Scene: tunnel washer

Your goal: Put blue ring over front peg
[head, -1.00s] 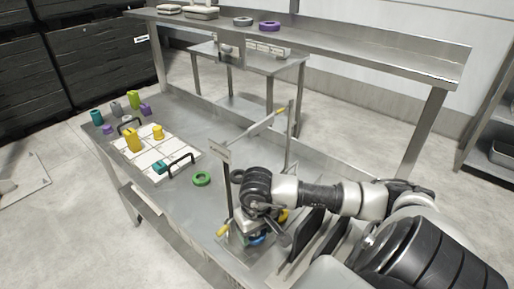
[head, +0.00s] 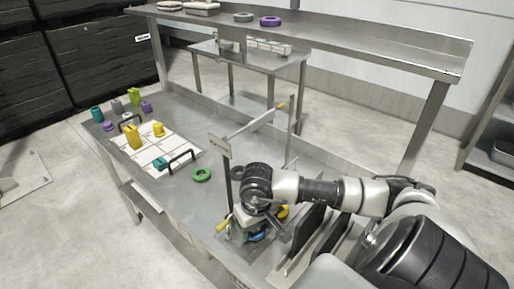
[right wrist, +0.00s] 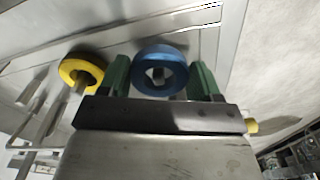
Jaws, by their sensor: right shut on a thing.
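The blue ring (right wrist: 161,71) sits between the two green fingers of my right gripper (right wrist: 161,82) in the right wrist view. The gripper is shut on it. In the head view only part of the blue ring (head: 257,237) shows below my right gripper (head: 247,232), low over the near part of the bench. A yellow-tipped peg end (head: 222,225) shows just left of the gripper. The rest of that peg is hidden by the gripper. I cannot tell whether the ring touches a peg. My left gripper is out of view.
A yellow ring (right wrist: 82,72) lies beside the blue one. A metal stand (head: 226,175) with a yellow-tipped upper bar rises behind the gripper. A green ring (head: 201,174) and a white tiled board (head: 180,143) lie further left. Dark upright plates (head: 308,227) stand to the right.

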